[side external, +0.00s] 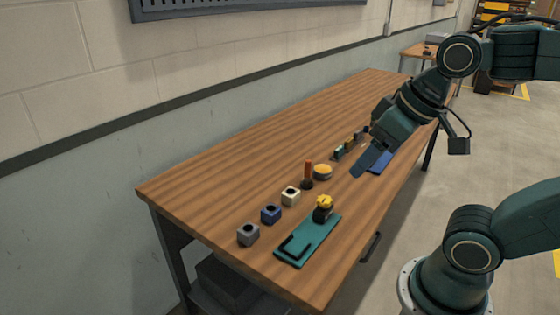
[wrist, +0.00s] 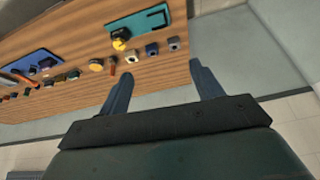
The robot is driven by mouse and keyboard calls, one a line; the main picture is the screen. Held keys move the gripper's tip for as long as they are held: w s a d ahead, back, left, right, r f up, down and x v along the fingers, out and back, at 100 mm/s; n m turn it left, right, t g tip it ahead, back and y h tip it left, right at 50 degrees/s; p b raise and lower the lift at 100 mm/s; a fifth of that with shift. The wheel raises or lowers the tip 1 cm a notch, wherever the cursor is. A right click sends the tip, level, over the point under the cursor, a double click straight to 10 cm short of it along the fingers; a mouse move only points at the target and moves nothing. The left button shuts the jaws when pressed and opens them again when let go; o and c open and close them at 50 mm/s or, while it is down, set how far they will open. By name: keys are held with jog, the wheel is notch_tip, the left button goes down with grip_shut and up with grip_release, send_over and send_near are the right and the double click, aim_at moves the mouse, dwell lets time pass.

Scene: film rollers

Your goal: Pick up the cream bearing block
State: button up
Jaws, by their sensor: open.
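The cream bearing block (side external: 290,195) is a small cube with a dark round hole in its top. It stands upright on the wooden table, between a navy block and a dark holder with an orange upright piece. In the wrist view the cream block (wrist: 132,57) lies beyond my fingers, between their tips in the picture. My gripper (side external: 362,167) is open and empty. It hangs above the table, apart from the cream block and to its right in the side view. Both fingers of my gripper (wrist: 160,69) show in the wrist view.
The navy block (side external: 270,214) and a grey block (side external: 248,234) line up on one side of it. The orange upright (side external: 308,173) and a yellow disc (side external: 323,172) stand on the other. A teal plate (side external: 310,240) with a yellow-topped part (side external: 324,207) lies in front.

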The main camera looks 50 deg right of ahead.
jog(key=w+d+m+g, duration=0.25)
jog(key=w+m, duration=0.25)
jog(key=w, duration=0.4)
jog(key=m+g+y, duration=0.1)
jog(key=m+g, duration=0.2)
jog(key=m, duration=0.9)
send_over(291, 191)
jog(key=d, duration=0.2)
notch_tip(291, 191, down, 18)
jog(key=shift+a+f, duration=0.25)
jog(key=shift+f, duration=1.15)
jog(key=shift+a+f, duration=0.3)
jog(key=shift+f, duration=1.05)
jog(key=shift+a+f, duration=0.25)
jog(key=shift+f, duration=1.15)
jog(key=shift+a+f, duration=0.2)
jog(key=shift+f, duration=1.1)
jog(key=shift+a+f, duration=0.15)
jog(key=shift+f, duration=1.1)
